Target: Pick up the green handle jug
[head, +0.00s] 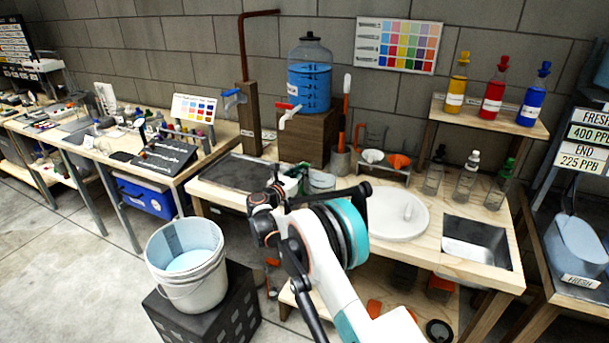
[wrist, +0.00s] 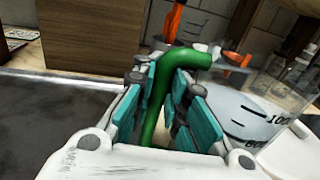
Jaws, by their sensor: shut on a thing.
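The green handle (wrist: 158,105) shows in the wrist view as a thick curved green bar that bends right at its top. The pads of my gripper (wrist: 168,88) are on both sides of it, and my gripper is shut on it. A clear jug body with black markings (wrist: 245,112) is right of the handle. My arm hides most of my gripper and part of the jug there.
A wooden block (head: 305,138) bearing a blue water bottle (head: 309,88) stands behind the jug. A dark mat (head: 240,172) is to the left, and a round white basin (head: 393,217) to the right. A small rack (head: 383,174) with orange pieces is close behind. A white bucket (head: 188,275) stands lower left.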

